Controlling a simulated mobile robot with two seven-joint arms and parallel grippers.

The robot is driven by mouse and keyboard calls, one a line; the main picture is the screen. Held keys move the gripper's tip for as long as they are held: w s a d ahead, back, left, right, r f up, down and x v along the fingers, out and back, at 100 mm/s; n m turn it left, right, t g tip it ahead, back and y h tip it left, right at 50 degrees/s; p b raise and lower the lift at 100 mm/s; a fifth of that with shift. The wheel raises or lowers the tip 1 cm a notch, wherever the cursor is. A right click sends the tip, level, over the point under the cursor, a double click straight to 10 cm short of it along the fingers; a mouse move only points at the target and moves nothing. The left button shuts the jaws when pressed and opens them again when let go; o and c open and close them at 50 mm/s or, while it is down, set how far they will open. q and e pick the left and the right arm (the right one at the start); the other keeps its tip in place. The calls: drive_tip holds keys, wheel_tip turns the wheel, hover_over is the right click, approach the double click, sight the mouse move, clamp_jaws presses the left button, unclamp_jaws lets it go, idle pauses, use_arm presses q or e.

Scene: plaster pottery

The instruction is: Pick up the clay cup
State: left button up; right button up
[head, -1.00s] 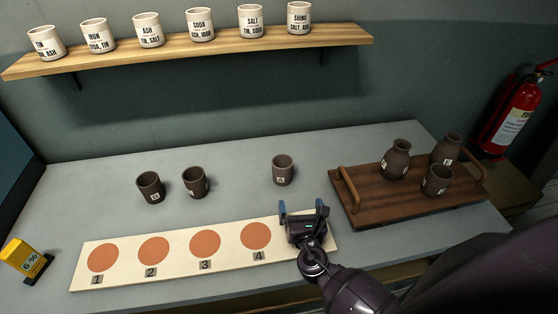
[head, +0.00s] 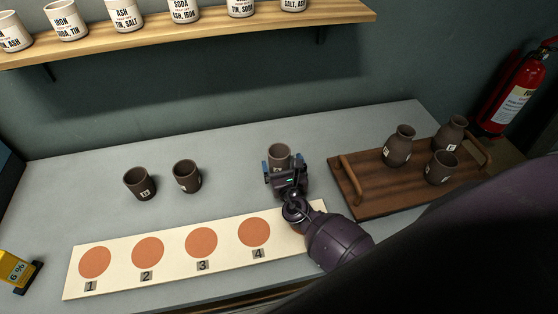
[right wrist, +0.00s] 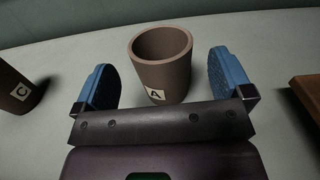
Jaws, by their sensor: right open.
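A brown clay cup (head: 279,153) stands upright on the grey table, left of the wooden tray. In the right wrist view the cup (right wrist: 163,62) carries a label with the letter A and stands just ahead of and between the blue fingers. My right gripper (head: 282,163) is open, right at the near side of this cup, and partly hides it in the head view. In the right wrist view my gripper (right wrist: 162,84) shows a gap on each side of the cup. Two more brown clay cups, one (head: 140,183) and another (head: 187,176), stand to the left. My left gripper is not in view.
A wooden tray (head: 366,201) with handles holds several brown vessels at the right. A pale board (head: 175,254) with numbered orange circles lies in front. A shelf (head: 200,38) with white jars hangs behind. A yellow device (head: 15,270) sits at the left.

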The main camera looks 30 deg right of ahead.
sight(277, 146)
drive_tip(key=shift+x, duration=2.55)
drive_tip(key=c, duration=1.1)
